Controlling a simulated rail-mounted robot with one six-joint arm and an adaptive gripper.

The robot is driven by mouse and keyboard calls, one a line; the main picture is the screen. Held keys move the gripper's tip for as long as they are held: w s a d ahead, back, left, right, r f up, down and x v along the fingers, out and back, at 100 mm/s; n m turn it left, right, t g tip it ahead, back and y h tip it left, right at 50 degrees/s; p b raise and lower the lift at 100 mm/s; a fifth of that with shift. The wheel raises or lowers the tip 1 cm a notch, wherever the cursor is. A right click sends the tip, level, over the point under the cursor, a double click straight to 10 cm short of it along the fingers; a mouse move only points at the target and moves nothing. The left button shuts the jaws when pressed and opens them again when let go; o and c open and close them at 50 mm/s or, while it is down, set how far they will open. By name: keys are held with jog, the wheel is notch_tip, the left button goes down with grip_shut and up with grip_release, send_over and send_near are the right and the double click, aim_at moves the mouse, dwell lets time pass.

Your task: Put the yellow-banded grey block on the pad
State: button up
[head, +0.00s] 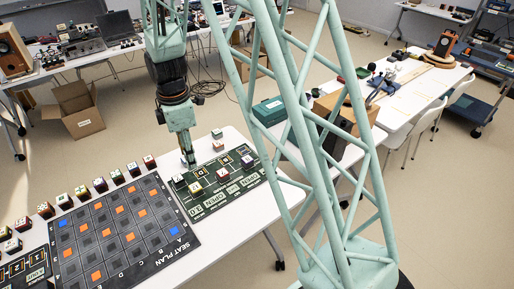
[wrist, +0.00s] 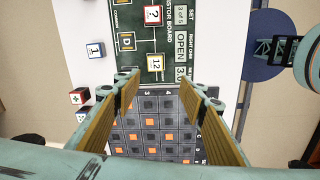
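My gripper (head: 188,160) points down over the near-left end of the dark green resistor board (head: 232,192). In the wrist view my gripper (wrist: 165,92) is open, with nothing between its fingers. A block with a yellow band and the marking 12 (wrist: 155,62) sits on the board just beyond the fingertips; its body colour is hard to make out. It seems to be the block at the board's left end in the head view (head: 195,188). A red-banded block (wrist: 153,15) sits farther along the board. I cannot tell which surface is the pad.
The seat plan mat (head: 120,232) with orange and blue squares lies left of the board. A row of blocks (head: 101,184) stands along its far edge. Loose blocks, one blue-banded (wrist: 95,49), stand beside the board on the white table (head: 240,143). A lattice column (head: 325,140) rises in front.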

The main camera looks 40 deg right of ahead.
jog(key=s+r+m+t, duration=0.1)
jog(key=s+r+m, duration=0.3)
jog(key=s+r, duration=0.55)
jog(key=s+r+m+t, duration=0.1)
jog(key=s+r+m, duration=0.4)
jog(key=r, duration=0.8)
jog(key=s+r+m, duration=0.3)
jog(key=s+r, duration=0.1)
jog(key=s, duration=0.8)
jog(key=s+d+r+m+t, duration=0.1)
jog(key=s+r+m, duration=0.3)
jog(key=s, duration=0.9)
jog(key=shift+r+t, duration=0.3)
jog(key=shift+r, duration=0.35)
jog(key=shift+d, duration=0.1)
